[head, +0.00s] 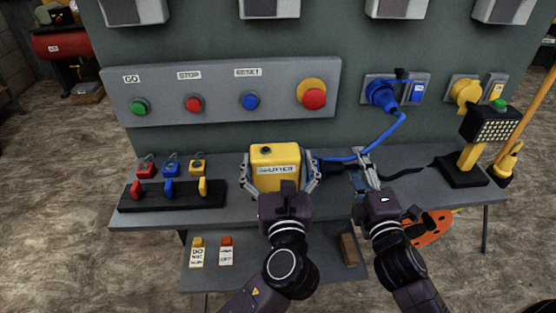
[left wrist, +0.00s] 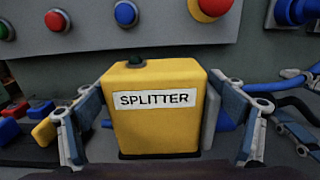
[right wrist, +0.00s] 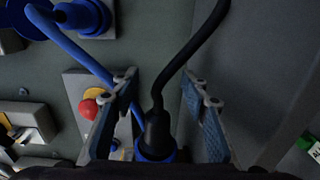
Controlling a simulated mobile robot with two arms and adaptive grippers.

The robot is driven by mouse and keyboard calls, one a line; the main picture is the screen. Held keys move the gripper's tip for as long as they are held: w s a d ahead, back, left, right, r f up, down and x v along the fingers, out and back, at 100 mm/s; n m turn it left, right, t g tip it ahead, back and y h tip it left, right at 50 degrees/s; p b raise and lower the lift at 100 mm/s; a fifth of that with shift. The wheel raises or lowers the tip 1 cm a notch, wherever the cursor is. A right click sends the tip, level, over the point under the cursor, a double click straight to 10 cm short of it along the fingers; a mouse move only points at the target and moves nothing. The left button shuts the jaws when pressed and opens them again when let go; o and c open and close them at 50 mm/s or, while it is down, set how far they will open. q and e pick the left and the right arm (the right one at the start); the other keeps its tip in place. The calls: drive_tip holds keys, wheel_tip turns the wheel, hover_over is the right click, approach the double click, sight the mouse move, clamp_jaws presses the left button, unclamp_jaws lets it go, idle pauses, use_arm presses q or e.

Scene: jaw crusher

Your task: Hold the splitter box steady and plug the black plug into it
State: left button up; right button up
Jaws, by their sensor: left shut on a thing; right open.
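The yellow splitter box (head: 265,179) stands upright on the grey bench, its label facing me. My left gripper (head: 281,176) is shut on it, one finger on each side; the left wrist view shows the box (left wrist: 155,120) between both fingers. A blue plug (left wrist: 226,122) shows at the box's right side, partly behind the finger. My right gripper (head: 367,168) is open to the right of the box. In the right wrist view, the black plug (right wrist: 157,130), with a blue end (right wrist: 155,153), lies between the open fingers with gaps on both sides. Its tip is hidden.
A blue cable (head: 390,138) runs from the blue wall plug (head: 382,94) down behind my right gripper. A black cable (head: 414,171) leads toward the lamp (head: 488,125). A button panel (head: 225,92) is behind.

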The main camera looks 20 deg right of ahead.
drive_tip(key=shift+s+d, duration=0.2)
drive_tip(key=shift+d, duration=0.65)
drive_tip(key=shift+s+d, duration=0.2)
drive_tip(key=shift+d, duration=0.65)
use_arm(q)
drive_tip(key=o, duration=1.5)
drive_tip(key=shift+o, duration=0.2)
drive_tip(key=v, duration=1.2)
drive_tip(key=shift+s+f, duration=0.1)
drive_tip(key=shift+f, duration=0.05)
